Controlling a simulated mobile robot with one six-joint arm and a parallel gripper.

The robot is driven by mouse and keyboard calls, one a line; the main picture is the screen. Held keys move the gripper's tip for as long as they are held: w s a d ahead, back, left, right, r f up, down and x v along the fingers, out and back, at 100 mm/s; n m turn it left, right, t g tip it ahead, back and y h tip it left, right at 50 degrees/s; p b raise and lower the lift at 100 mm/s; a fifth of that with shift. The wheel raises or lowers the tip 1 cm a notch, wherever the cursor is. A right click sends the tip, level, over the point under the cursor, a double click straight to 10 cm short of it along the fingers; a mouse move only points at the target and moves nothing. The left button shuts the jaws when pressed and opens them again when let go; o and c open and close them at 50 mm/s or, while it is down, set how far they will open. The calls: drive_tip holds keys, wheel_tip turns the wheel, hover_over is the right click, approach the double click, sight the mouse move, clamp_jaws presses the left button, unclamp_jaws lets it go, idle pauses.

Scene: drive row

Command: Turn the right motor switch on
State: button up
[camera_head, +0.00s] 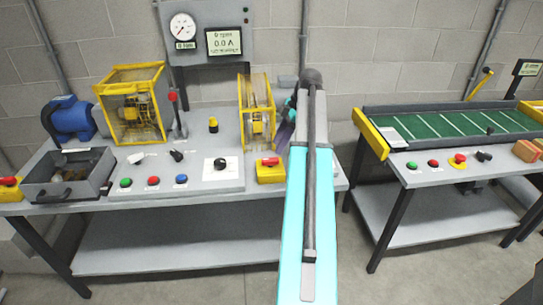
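The word motor cannot be read on any label, so I cannot tell which control is the right motor switch. On the left bench's panel are a pale lever switch (136,157) and, right of it, a black lever switch (177,155). The right bench has a black switch (484,156). My arm rises through the middle, right of the left bench's panel. My gripper's fingers do not show; the arm hides what is behind it.
The left bench (225,204) carries a blue motor (70,119), yellow guards (132,104), a grey tray (62,191), coloured buttons and a black knob. A gauge and display panel (206,32) stands behind. The right bench holds a green conveyor (450,126). Floor shows between the benches.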

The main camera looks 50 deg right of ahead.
sight(271, 159)
drive_tip(key=shift+p+x, duration=0.5)
drive_tip(key=shift+x, duration=3)
clamp_jaws()
